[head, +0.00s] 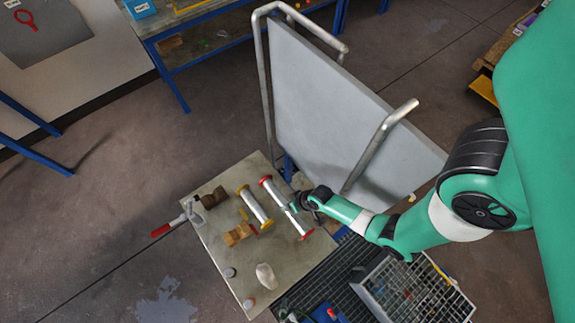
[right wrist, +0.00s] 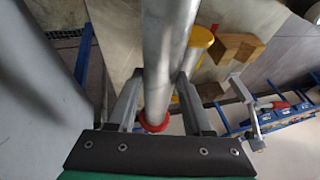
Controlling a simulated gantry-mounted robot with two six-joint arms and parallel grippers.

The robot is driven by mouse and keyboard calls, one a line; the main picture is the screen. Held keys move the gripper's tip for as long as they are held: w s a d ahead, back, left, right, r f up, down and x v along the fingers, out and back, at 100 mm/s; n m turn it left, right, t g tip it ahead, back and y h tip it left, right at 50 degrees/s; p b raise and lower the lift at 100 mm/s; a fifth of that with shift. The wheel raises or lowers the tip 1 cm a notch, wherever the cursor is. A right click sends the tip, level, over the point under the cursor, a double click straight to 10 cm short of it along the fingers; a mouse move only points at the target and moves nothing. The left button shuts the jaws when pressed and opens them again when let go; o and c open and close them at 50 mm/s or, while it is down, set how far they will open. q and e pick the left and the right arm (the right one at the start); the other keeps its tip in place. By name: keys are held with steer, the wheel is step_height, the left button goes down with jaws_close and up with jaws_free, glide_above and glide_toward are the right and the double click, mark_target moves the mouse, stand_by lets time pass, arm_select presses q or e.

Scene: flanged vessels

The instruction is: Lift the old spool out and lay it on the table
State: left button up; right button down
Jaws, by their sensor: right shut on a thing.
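A grey metal spool with red end flanges (head: 279,201) is over the right side of the table (head: 215,240), slanting from back left to front right. My right gripper (head: 303,201) is shut on its pipe near the middle. I cannot tell whether the spool touches the table. A second spool with yellow flanges (head: 255,207) lies beside it on the left; it also shows in the right wrist view (right wrist: 201,40). My left gripper is not in view.
Small pale items (head: 266,276) lie at the front. A grey panel with tube handles (head: 330,110) stands behind. A wire basket (head: 415,290) is at front right.

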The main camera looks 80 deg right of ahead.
steer(key=shift+f+b, duration=3.7)
steer(key=shift+f, duration=0.35)
steer(key=shift+f+b, duration=0.3)
steer(key=shift+f, duration=0.05)
steer(key=shift+c, duration=1.4)
jaws_free()
steer(key=shift+o, duration=0.2)
steer(key=shift+f, duration=0.1)
steer(key=shift+s, duration=0.1)
steer(key=p+v, duration=0.4)
steer(key=v, duration=0.7)
steer(key=shift+r, duration=0.35)
steer(key=shift+a, duration=0.15)
